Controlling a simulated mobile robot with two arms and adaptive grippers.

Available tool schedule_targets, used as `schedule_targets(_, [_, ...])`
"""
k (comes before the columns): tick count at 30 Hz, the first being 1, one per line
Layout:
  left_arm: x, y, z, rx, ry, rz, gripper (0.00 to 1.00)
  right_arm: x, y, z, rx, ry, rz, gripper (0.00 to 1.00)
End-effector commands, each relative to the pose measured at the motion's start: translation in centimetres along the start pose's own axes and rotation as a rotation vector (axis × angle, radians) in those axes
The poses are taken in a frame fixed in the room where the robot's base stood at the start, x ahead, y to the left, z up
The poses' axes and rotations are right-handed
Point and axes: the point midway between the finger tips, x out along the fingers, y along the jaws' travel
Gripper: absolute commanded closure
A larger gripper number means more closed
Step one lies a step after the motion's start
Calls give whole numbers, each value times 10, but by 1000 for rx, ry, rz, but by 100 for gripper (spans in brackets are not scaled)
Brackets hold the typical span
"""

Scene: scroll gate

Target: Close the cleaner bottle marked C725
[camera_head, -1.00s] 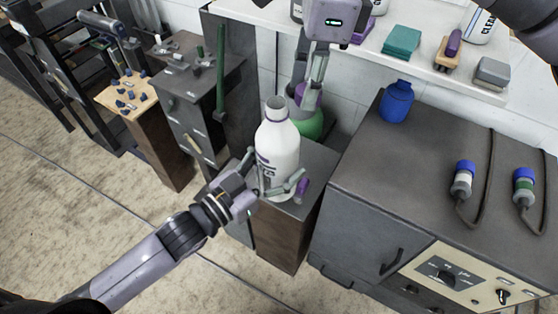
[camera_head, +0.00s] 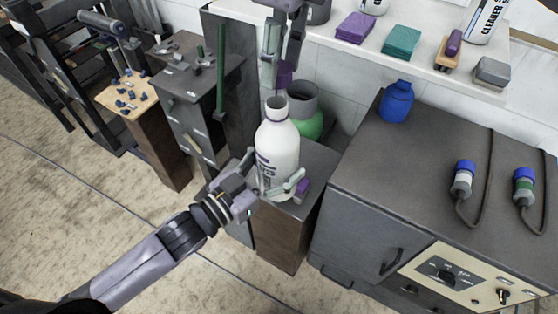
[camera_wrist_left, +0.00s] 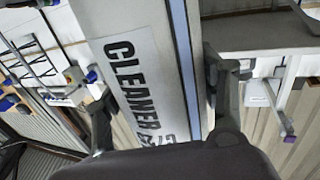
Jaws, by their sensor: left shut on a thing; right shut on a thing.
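The white cleaner bottle (camera_head: 278,150) stands upright on a small dark cabinet, its neck open at the top. My left gripper (camera_head: 272,190) is shut around its lower body. In the left wrist view the bottle's label (camera_wrist_left: 135,80) reads CLEANER; the marking below is partly cut off. My right gripper (camera_head: 279,68) is above and slightly behind the bottle neck, pointing down. It is shut on a small purple cap (camera_head: 285,76), partly hidden by the fingers. The cap is apart from the neck.
A green container with a grey top (camera_head: 308,120) stands close behind the bottle. A dark cabinet (camera_head: 420,150) with a blue bottle (camera_head: 396,101) is at right. A white shelf (camera_head: 420,62) holds sponges.

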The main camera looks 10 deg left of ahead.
Motion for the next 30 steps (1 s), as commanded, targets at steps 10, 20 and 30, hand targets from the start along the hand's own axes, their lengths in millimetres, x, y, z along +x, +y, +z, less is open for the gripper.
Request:
schedule_targets(10, [0, 0, -2, 1, 6, 1, 94, 28, 0, -4, -1, 0, 0, 81])
schedule_targets(20, [0, 0, -2, 1, 6, 1, 94, 28, 0, -2, -1, 6, 4, 81])
schedule_targets(30, [0, 0, -2, 1, 6, 1, 94, 27, 0, -1, 0, 19, 10, 81])
